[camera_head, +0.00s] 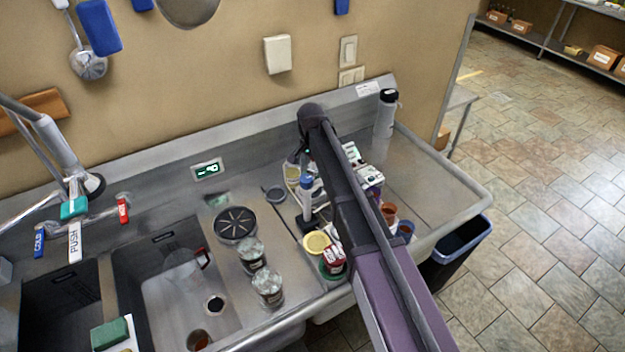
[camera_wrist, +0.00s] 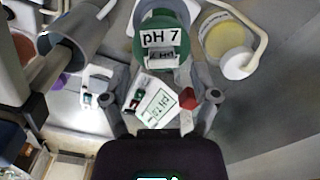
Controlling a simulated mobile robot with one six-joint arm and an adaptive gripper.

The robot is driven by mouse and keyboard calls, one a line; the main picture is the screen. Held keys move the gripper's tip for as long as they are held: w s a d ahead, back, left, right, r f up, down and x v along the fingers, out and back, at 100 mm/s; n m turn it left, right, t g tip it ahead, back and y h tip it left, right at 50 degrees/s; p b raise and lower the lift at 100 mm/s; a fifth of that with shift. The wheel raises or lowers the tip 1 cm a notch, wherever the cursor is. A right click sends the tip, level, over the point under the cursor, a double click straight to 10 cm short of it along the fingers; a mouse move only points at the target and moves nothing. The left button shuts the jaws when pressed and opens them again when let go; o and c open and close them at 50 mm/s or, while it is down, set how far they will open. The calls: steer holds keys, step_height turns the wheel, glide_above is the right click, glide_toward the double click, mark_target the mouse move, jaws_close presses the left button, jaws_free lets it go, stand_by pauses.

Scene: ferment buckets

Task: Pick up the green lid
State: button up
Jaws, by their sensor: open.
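In the wrist view, a green round piece (camera_wrist: 181,52) with a white "pH 7" label lies ahead of my gripper (camera_wrist: 160,88), near the top middle. It looks like a lid or the top of a small container; I cannot tell which. My gripper is open, its fingers spread on either side of a white printed card or packet with a red piece beside it. Nothing is clearly held. In the head view, a green round edge (camera_head: 325,274) shows under a red-and-white packet (camera_head: 334,258) on the counter. My arm hides most of the gripper there.
A pale yellow disc (camera_wrist: 228,42) lies right of the green piece in the wrist view. In the head view, jars (camera_head: 267,287), a dark round strainer (camera_head: 236,224) and the sink lie left. A tall bottle (camera_head: 385,118) stands behind right; small cups are beside my arm.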

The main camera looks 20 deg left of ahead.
steer(key=shift+f+b, duration=0.9)
steer(key=shift+f, duration=0.25)
steer(key=shift+c, duration=0.2)
steer(key=c, duration=0.8)
steer(key=shift+c, duration=0.3)
steer(key=shift+r, duration=0.2)
step_height(320, 180, up, 10)
steer(key=p, duration=1)
steer(key=shift+f, duration=0.2)
steer(key=shift+f, duration=0.1)
